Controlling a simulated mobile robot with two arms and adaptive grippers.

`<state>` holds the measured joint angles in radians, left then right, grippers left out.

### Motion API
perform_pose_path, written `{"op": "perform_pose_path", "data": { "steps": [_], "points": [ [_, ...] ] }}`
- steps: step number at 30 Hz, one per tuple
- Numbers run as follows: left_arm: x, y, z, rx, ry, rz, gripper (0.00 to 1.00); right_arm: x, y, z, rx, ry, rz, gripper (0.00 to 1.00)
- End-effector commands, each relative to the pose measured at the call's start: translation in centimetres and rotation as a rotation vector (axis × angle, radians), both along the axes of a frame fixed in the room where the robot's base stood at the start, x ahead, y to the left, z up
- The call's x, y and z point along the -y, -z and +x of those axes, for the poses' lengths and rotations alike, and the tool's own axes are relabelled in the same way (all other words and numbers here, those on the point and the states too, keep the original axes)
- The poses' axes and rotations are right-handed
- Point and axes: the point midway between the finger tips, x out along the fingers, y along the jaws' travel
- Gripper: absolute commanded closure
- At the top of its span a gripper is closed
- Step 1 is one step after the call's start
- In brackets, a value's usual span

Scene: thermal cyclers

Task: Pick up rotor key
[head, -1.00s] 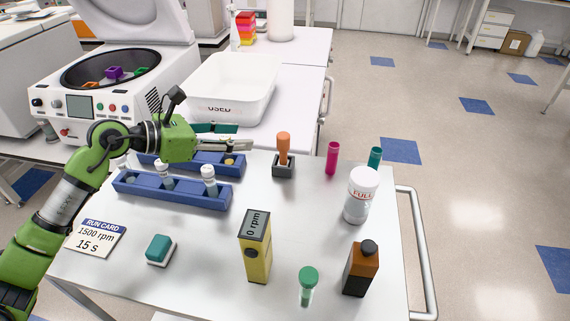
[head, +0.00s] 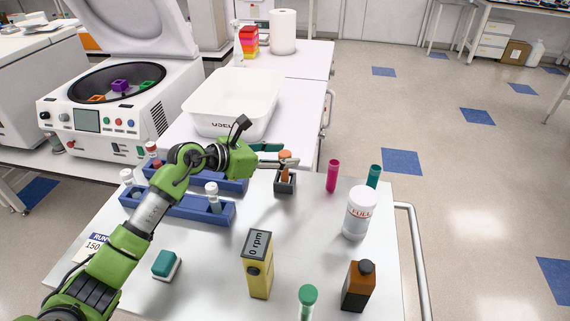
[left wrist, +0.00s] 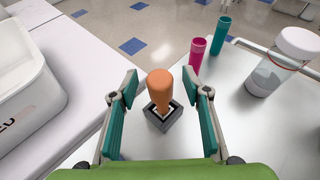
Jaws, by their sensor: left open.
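The rotor key appears to be the tool with an orange handle (left wrist: 160,88), standing upright in a small dark square holder (left wrist: 163,117). In the head view the orange handle (head: 286,172) is partly hidden by my left gripper (head: 290,156). My left gripper also shows in the left wrist view (left wrist: 162,88); its two teal-padded fingers are open, one on each side of the handle. Gaps show between the handle and both fingers, so it is not gripped. My right gripper is not in view.
A pink tube (head: 332,176), a teal tube (head: 373,176) and a white-capped jar (head: 360,213) stand right of the holder. Blue racks (head: 190,209) lie left. A yellow meter (head: 257,265) and brown bottle (head: 358,287) stand in front. A white bin (head: 232,100) is behind.

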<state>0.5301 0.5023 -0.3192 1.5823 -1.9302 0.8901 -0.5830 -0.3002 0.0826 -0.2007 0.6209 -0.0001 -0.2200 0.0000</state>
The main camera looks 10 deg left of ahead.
Motion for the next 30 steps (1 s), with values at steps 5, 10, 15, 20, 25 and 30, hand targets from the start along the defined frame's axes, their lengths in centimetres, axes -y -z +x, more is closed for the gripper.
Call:
{"op": "perform_pose_path", "data": {
  "steps": [5,10,15,20,25,30],
  "points": [
    [0.73,0.47,0.80,0.001,-0.001,0.003,0.56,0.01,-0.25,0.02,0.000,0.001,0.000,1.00],
    [0.72,0.52,0.78,0.001,0.000,0.002,0.56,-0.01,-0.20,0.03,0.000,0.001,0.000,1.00],
    [0.72,0.52,0.77,0.000,-0.001,0.002,0.95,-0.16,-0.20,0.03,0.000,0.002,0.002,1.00],
    [0.71,0.43,0.79,0.002,-0.001,0.000,1.00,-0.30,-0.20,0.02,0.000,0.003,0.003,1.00],
    [0.70,0.40,0.78,0.003,-0.001,0.001,1.00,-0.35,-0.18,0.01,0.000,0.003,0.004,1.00],
    [0.71,-0.32,0.80,0.004,0.001,0.002,1.00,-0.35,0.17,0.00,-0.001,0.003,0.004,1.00]
  ]
}}
